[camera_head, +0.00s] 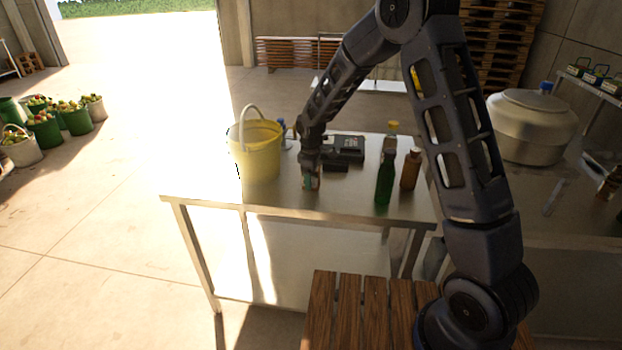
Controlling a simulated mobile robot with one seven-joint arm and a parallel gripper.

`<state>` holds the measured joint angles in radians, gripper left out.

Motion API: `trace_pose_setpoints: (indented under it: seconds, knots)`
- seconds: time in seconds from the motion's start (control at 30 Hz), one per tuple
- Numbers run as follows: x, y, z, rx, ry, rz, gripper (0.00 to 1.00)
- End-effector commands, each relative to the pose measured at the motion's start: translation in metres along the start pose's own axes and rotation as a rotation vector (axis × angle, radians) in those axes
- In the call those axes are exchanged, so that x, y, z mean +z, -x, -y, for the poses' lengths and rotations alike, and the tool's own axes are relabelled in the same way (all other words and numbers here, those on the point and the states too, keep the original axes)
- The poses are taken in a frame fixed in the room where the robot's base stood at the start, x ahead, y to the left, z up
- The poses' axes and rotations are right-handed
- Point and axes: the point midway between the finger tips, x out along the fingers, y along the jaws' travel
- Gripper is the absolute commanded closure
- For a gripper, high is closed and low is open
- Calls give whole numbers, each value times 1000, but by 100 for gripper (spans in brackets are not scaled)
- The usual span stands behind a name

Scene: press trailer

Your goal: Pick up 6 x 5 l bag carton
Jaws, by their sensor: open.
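I cannot make out a carton marked 6 x 5 l bag anywhere in the head view. My gripper (311,184) is at the end of my arm, low over the metal table (225,198), right of the yellow bucket. It is open. A small teal and orange-brown patch shows at its fingertips; I cannot tell whether this is a separate thing or part of the gripper. My arm hides part of the table and the room behind it.
On the table are a yellow bucket (255,150), a black device (343,148), a green bottle (385,177) and a brown bottle (410,170). A steel vessel (530,125) stands right. Fruit buckets (76,119) stand left on open floor. A slatted wooden surface (350,310) is in front.

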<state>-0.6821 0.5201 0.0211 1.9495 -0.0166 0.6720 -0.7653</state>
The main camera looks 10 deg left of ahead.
Motion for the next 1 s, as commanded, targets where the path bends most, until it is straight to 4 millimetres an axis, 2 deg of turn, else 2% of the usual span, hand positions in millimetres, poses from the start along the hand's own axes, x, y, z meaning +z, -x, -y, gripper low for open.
trace_pose_setpoints:
  seconds: [0.03,0.3,0.53,0.67,0.87,1.0]
  knots:
    - [0,0,0,0,0,0,33]
    - [0,0,0,0,0,0,85]
    - [0,1,0,0,0,0,85]
    - [0,8,0,1,0,-2,85]
    - [0,40,-1,3,-1,-2,85]
    - [0,76,-1,4,-1,-4,85]
